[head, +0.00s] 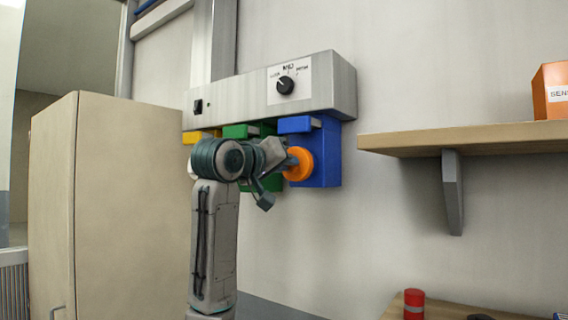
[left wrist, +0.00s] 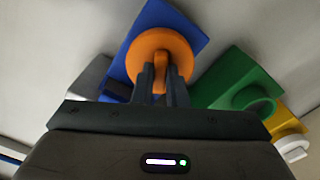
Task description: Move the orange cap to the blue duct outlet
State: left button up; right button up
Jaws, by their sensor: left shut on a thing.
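The orange cap (head: 299,164) is a round disc with a grip knob, in front of the blue duct outlet (head: 328,152) on the wall unit. My left gripper (head: 287,163) is shut on the cap's knob. The left wrist view shows the cap (left wrist: 180,42) between my fingers (left wrist: 162,75), over the blue outlet (left wrist: 193,30). The cap covers the outlet's opening; whether it is seated or just in front I cannot tell. My right gripper is in neither view.
A green outlet (left wrist: 238,80) with a round port and a yellow outlet (left wrist: 285,115) with a white cap (left wrist: 292,147) sit alongside. A grey control box (head: 230,98) with a dial is above. A wooden shelf (head: 470,139) juts out at right; a tall cabinet (head: 105,200) stands at left.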

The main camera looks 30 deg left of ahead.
pick_arm(q)
jog(key=shift+w+r+p, duration=0.1)
jog(key=shift+w+p, duration=0.25)
jog(key=shift+w, duration=0.35)
dwell(0.3)
jog(key=o, duration=0.8)
jog(key=shift+w+d, duration=0.1)
jog(key=shift+c, duration=0.2)
jog(key=s+b, duration=0.4)
jog(key=s, duration=0.6)
jog(key=shift+s+a, duration=0.4)
jog(key=shift+a, duration=0.05)
